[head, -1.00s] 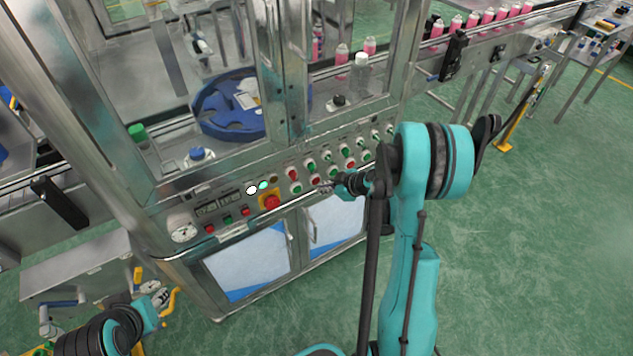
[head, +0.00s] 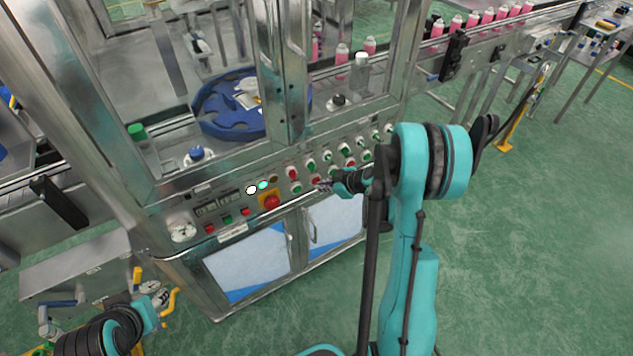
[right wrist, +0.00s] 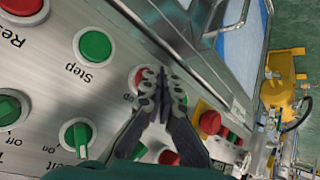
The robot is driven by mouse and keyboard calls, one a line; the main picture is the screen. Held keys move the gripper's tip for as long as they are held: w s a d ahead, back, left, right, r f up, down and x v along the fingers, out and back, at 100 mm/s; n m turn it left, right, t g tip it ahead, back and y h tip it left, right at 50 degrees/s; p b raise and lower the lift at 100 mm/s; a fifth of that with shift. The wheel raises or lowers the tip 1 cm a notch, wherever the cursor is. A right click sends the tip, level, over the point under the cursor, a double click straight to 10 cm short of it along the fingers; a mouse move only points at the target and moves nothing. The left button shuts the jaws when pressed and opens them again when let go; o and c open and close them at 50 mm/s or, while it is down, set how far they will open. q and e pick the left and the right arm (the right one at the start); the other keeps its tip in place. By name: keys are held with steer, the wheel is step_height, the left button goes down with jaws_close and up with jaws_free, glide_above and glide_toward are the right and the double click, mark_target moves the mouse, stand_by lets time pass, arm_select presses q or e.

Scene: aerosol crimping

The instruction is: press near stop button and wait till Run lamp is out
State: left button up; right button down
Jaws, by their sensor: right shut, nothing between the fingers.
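My right gripper (head: 322,187) is at the cabinet's control panel, fingers closed and empty. In the right wrist view its fingertips (right wrist: 163,82) overlap the edge of a red button (right wrist: 139,76), whose label is partly hidden and ends in "op". I cannot tell whether they touch it. In the head view this button is mostly hidden by the gripper. A white lamp (head: 251,190) and a green lamp (head: 264,185) glow left of it; I cannot read which one is Run. My left gripper (head: 155,296) is low at the left, its fingers too small to judge.
A red mushroom button (head: 271,202) on a yellow plate sits left of the gripper; it also shows in the right wrist view (right wrist: 208,122). A green Step button (right wrist: 95,46) and several switches are close by. Blue star wheel (head: 232,122) and pink bottles stand behind glass.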

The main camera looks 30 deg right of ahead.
steer(key=shift+w, duration=0.4)
stand_by(0.5)
steer(key=shift+s, duration=0.15)
steer(key=shift+s+b, duration=0.35)
steer(key=shift+s, duration=0.35)
steer(key=s+b, duration=0.1)
steer(key=s, duration=0.4)
steer(key=shift+d, duration=0.2)
stand_by(0.7)
